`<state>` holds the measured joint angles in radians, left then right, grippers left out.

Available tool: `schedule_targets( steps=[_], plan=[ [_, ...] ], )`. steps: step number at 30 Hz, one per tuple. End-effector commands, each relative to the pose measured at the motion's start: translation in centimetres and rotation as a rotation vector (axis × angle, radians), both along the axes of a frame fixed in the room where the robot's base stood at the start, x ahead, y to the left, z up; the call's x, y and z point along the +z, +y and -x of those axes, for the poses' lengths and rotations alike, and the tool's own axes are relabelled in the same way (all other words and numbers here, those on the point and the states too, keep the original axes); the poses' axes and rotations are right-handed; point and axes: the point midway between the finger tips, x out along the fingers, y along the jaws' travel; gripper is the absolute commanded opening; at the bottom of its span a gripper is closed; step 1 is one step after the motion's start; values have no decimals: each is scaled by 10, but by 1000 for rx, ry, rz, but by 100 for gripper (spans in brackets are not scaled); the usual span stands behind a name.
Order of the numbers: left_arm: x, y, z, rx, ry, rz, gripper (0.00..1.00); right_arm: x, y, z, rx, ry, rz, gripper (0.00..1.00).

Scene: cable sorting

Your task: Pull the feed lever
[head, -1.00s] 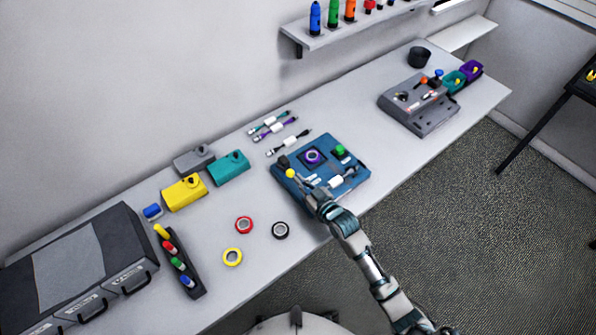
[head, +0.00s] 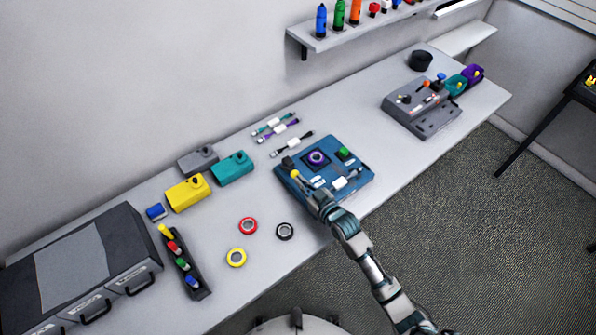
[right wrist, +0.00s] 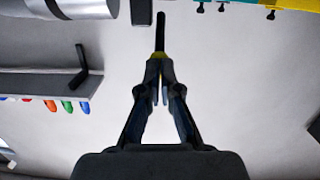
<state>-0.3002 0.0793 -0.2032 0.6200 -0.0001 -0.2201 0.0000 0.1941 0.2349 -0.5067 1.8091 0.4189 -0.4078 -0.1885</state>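The blue station board (head: 357,183) lies on the middle of the table, with a purple ring (head: 317,157), a green button (head: 343,153) and white connectors on it. At its left side is a lever with a yellow grip (head: 296,175), near a black part (head: 288,162). My right gripper (head: 311,189) reaches in from the lower right to the yellow grip. In the right wrist view the fingers (right wrist: 159,85) are nearly together, with the yellow part (right wrist: 157,55) at their tips and a black rod (right wrist: 160,30) beyond. The fingers partly hide the contact. My left gripper is not in view.
Yellow (head: 187,194), teal (head: 232,169) and grey (head: 196,160) boxes stand to the left. Tape rings (head: 248,226) lie in front, cables (head: 275,128) behind. A grey control station (head: 423,107) stands at the right, under the wall shelf (head: 345,38).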

Motion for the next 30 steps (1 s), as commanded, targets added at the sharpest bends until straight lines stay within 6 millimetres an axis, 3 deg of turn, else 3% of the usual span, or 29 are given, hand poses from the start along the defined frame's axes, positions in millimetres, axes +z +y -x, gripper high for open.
schedule_targets(
  steps=[7, 13, 15, 21, 30],
  plan=[
    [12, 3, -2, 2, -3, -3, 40, 14, 2, -2, 2, -1, -3, 0],
    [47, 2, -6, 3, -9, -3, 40, 54, 2, -11, -2, -9, -5, 0],
    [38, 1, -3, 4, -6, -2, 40, 50, -10, 6, -3, -6, -2, 0],
    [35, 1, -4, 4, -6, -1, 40, 63, -36, 40, -3, -2, -2, 0],
    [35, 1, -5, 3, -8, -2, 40, 76, -54, 64, -4, 0, -3, 0]
  ],
)
